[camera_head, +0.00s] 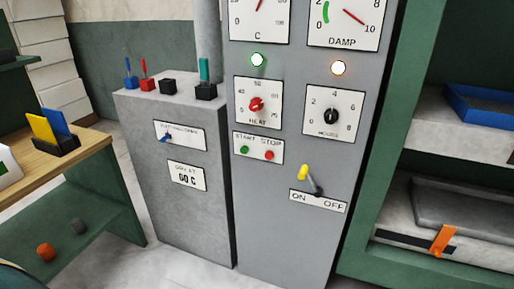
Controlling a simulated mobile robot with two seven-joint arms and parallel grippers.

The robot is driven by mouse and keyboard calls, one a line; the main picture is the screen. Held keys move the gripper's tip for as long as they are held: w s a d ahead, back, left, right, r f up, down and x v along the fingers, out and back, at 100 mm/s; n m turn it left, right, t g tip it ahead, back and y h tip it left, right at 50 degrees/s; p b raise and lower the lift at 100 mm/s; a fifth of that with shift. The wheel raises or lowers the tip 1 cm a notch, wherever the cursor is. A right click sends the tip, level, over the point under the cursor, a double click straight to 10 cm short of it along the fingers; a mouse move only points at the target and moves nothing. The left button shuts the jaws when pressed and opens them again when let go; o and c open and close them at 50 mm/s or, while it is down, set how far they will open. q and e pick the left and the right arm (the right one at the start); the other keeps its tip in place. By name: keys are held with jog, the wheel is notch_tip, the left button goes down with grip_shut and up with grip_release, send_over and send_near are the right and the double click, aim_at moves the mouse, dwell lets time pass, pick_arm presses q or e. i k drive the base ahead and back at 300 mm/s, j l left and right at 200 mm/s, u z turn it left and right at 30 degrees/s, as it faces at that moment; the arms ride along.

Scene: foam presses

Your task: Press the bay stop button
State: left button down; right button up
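A small red button (269,155) sits under the word STOP on a white plate (258,159) on the tall grey cabinet (285,200). A green button (245,149) is left of it, under the word START. I cannot tell from the picture whether either button is pressed in. Nothing covers the plate. Neither of my grippers is in view.
Above the plate are a red HEAT knob (256,105) and a black HOURS knob (331,117). A yellow-tipped ON/OFF lever (304,173) sticks out at lower right. A lower grey cabinet (190,215) stands left, green shelving (385,130) right.

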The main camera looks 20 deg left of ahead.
aim_at(269, 155)
jog(key=i+j, duration=0.2)
jog(key=j, duration=0.15)
jog(key=i+j, duration=0.4)
jog(key=j, duration=0.25)
